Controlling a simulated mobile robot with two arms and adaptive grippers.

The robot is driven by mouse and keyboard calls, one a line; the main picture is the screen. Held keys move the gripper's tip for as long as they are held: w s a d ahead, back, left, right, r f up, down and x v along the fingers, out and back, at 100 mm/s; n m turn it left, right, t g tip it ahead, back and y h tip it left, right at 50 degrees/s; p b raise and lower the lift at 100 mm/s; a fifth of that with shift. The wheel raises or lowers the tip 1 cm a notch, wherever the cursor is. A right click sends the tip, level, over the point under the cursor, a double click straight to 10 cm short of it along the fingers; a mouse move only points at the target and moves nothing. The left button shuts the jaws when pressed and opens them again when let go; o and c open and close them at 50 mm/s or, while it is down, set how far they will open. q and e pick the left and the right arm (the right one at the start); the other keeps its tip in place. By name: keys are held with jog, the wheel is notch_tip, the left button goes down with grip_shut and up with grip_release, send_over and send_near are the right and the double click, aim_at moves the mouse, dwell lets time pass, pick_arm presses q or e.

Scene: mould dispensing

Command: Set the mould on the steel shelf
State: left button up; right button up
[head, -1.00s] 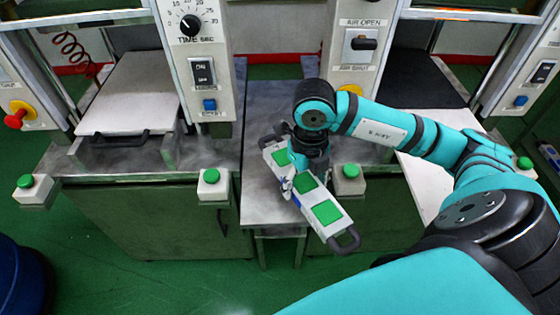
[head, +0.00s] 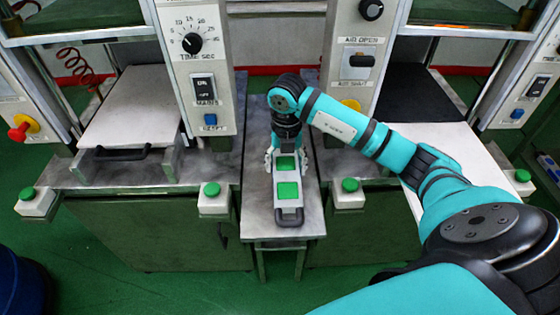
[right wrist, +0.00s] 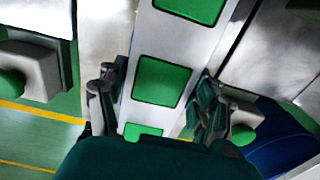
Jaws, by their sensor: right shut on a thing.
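The mould (head: 288,190) is a long, light grey plate with green square panels and a dark handle at its near end. My right gripper (head: 273,160) is shut on it from above, with a finger on each long side. In the right wrist view the mould (right wrist: 165,80) runs between the two fingers of the gripper (right wrist: 155,105). The steel shelf (head: 256,218) is the narrow grey metal top between the two machines. The mould is over it, lengthwise along it; I cannot tell whether they touch. The arm hides the mould's far end. My left gripper is not in view.
Green-button boxes (head: 213,198) and (head: 348,193) flank the shelf's near part. Control panels (head: 196,70) and (head: 355,70) rise on both sides. A light plate with a black handle (head: 120,153) lies in the left machine. A blue bin (head: 20,280) stands at the lower left.

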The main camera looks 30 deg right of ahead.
aim_at(279, 154)
jog(key=w, duration=0.3)
jog(key=shift+w+d+f, duration=0.1)
jog(key=shift+w+d, duration=0.15)
jog(key=shift+w, duration=0.05)
jog(key=shift+f+p, duration=0.55)
jog(key=shift+f, duration=1.2)
jog(key=shift+f, duration=0.1)
jog(key=o, duration=1.7)
jog(key=shift+s, duration=0.15)
jog(key=shift+r, duration=0.2)
notch_tip(279, 154, up, 12)
jog(key=shift+f+b, duration=0.1)
jog(key=shift+b, duration=0.7)
